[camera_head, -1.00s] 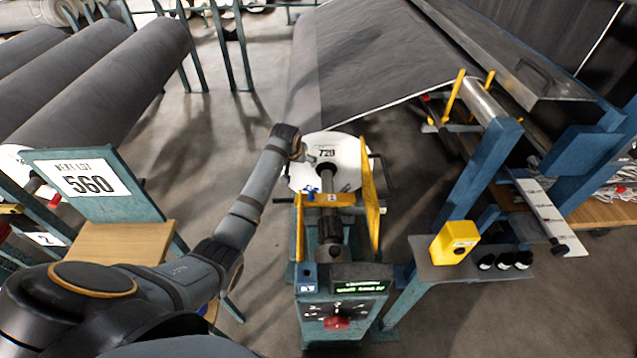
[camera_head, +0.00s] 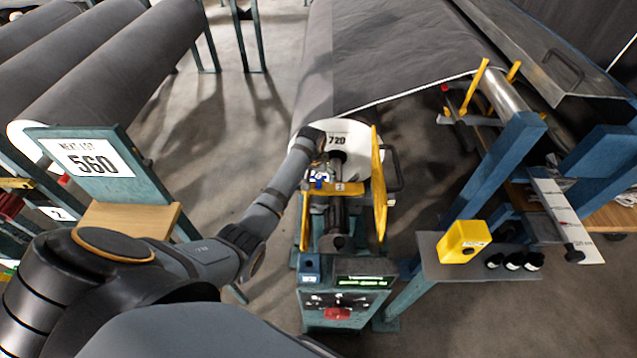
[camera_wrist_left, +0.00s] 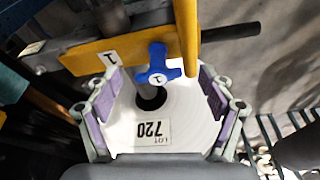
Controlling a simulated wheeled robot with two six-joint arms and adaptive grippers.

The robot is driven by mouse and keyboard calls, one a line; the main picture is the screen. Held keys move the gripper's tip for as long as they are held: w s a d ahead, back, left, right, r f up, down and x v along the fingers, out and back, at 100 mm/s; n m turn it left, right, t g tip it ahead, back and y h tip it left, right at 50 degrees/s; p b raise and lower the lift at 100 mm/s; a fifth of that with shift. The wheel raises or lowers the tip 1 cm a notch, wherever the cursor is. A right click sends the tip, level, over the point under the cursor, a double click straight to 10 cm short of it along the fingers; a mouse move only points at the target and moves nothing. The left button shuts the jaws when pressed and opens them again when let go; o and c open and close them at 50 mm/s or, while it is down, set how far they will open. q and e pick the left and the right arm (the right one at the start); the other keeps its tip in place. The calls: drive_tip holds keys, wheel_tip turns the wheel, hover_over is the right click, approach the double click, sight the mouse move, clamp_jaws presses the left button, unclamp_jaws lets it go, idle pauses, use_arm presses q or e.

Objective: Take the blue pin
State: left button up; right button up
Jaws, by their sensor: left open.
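The blue pin (camera_head: 319,179) sits at the yellow bar (camera_head: 345,188) in front of the roll marked 720. In the left wrist view the blue pin (camera_wrist_left: 158,65) has a lobed knob with a 1 on it, beside the yellow bar (camera_wrist_left: 115,52). My left gripper (camera_head: 322,166) is just behind the pin in the head view and partly hides the roll's end. In the left wrist view its purple-padded fingers (camera_wrist_left: 158,108) are wide apart, with the pin ahead between them and touching neither. My right gripper is out of view.
The roll's white end (camera_wrist_left: 190,115) lies behind the pin. A yellow upright plate (camera_head: 378,185) stands right of the bar. A control box (camera_head: 345,300) is in front. The 560 stand (camera_head: 95,160) is at left, a yellow box (camera_head: 462,242) at right.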

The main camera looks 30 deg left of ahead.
sight(318, 178)
use_arm(q)
drive_tip(key=x, duration=0.3)
drive_tip(key=shift+w+d+f, duration=0.1)
drive_tip(key=shift+w+f, duration=0.1)
drive_tip(key=shift+f, duration=0.1)
drive_tip(key=c, duration=1.3)
